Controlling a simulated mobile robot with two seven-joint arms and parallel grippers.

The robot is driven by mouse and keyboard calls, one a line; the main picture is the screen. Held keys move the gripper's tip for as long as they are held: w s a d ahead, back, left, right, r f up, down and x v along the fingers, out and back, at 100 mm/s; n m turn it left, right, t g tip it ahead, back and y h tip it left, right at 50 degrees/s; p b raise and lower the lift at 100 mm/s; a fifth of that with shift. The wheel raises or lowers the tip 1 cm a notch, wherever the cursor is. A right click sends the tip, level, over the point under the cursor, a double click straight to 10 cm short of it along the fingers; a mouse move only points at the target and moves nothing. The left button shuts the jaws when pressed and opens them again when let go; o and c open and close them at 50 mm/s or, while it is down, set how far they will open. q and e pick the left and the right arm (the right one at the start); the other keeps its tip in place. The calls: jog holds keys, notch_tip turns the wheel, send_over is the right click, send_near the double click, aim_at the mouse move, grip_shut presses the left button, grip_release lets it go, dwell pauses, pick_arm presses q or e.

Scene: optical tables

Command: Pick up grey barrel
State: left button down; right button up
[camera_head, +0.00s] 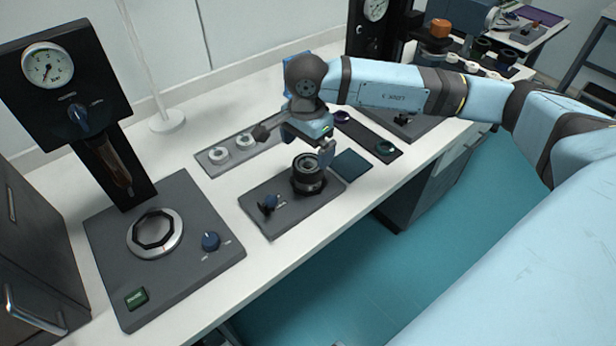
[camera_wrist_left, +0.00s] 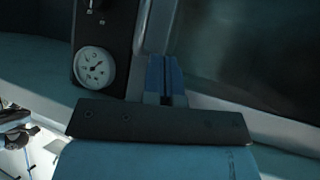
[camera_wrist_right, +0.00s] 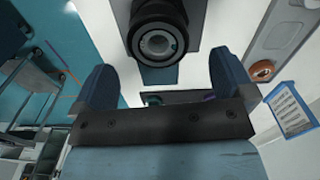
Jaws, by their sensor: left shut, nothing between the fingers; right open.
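A dark grey, ring-topped barrel (camera_head: 307,174) stands upright on a grey plate (camera_head: 280,222) in the head view. In the right wrist view the barrel (camera_wrist_right: 157,38) shows at the top, ahead of the fingers, with its round opening facing the camera. My right gripper (camera_head: 296,143) is open and empty, just above and behind the barrel, with the fingers apart and nothing between them. It also shows in the right wrist view (camera_wrist_right: 163,85). My left gripper (camera_wrist_left: 165,75) is shut and empty in the left wrist view, and is out of the head view.
A small dark knob (camera_head: 269,203) stands on the same plate. A strip with white rings (camera_head: 219,155) lies behind it, and a dark strip with coloured rings (camera_head: 385,147) lies to the right. A gauge station (camera_head: 155,234) fills the left.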

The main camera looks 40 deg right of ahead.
aim_at(307, 164)
notch_tip(307, 164, down, 5)
jog(key=shift+s+f, duration=0.1)
jog(key=shift+s, duration=0.05)
jog(key=c, duration=1.1)
jog(key=shift+c, duration=0.6)
jog(key=shift+r, duration=0.2)
